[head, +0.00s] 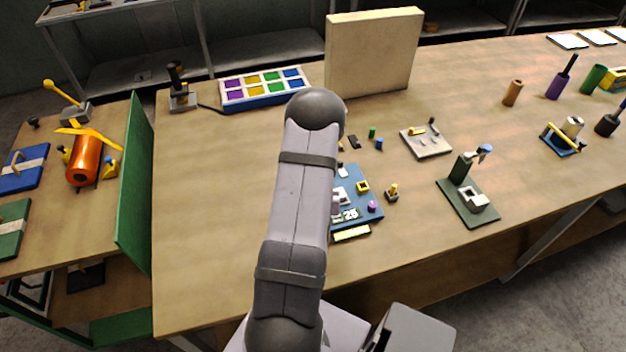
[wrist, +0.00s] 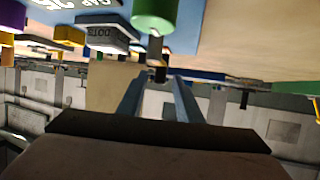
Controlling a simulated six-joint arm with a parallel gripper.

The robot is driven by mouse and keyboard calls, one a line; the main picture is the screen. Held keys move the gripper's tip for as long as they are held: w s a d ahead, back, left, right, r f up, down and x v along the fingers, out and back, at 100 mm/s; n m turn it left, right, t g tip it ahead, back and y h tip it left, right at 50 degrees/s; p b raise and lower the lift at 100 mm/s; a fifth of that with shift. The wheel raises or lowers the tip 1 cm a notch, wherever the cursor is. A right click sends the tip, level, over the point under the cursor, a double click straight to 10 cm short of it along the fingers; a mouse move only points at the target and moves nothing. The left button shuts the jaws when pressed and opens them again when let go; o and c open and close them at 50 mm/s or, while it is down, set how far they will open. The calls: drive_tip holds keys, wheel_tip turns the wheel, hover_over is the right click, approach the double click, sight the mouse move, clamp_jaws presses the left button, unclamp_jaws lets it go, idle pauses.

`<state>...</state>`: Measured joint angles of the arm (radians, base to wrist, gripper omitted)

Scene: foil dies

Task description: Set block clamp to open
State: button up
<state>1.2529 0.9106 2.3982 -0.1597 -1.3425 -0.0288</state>
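No part is labelled as the block clamp, so I cannot tell surely which it is. A dark green plate (head: 468,204) at the right carries an upright post with a blue-tipped lever (head: 484,151) and a pale square block (head: 473,199). A green cylinder (wrist: 155,14) with a thin stem appears beyond the fingertips. In the head view my arm hides the gripper.
A tray of coloured compartments (head: 264,88) and a tall beige panel (head: 372,52) stand at the back. A grey plate (head: 426,142) with small parts lies right of centre. A green upright board (head: 136,188) edges the left table. The left front tabletop is clear.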

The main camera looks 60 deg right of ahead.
drive_tip(key=v, duration=0.4)
drive_tip(key=shift+r+b, duration=0.1)
drive_tip(key=shift+b, duration=0.2)
drive_tip(key=p, duration=0.1)
drive_tip(key=a+p, duration=0.1)
drive_tip(key=shift+s+r+p, duration=0.3)
drive_tip(key=shift+s+a+p, duration=0.2)
drive_tip(key=shift+a+p, duration=0.2)
drive_tip(key=shift+p, duration=0.05)
